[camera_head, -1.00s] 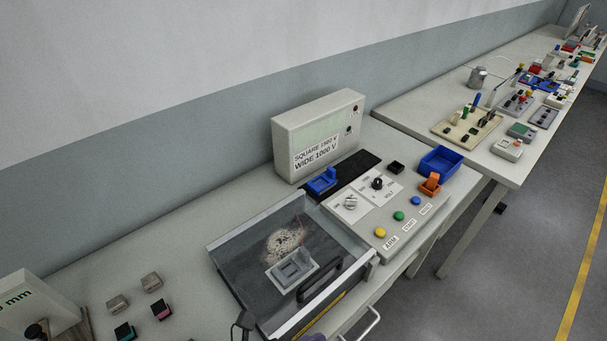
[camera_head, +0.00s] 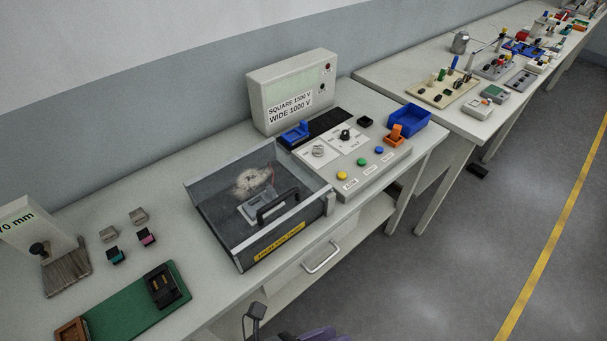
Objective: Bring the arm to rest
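At the bottom edge, a dark bracket-like piece (camera_head: 255,312) and a purple piece (camera_head: 322,335) show, apparently parts of my arm, in front of the bench. Whether they hold anything is hidden. The grey test box (camera_head: 240,250) on the bench has a clear cover with a black handle (camera_head: 278,206), and a grey fixture sits inside it. The control panel (camera_head: 375,172) right of it carries dials and yellow, green and blue buttons.
A labelled display unit (camera_head: 291,90) stands at the back. A blue bin (camera_head: 408,117) and an orange connector (camera_head: 395,134) lie right. Small connectors (camera_head: 138,216) and a green board (camera_head: 130,312) lie left. A drawer handle (camera_head: 322,258) juts out front.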

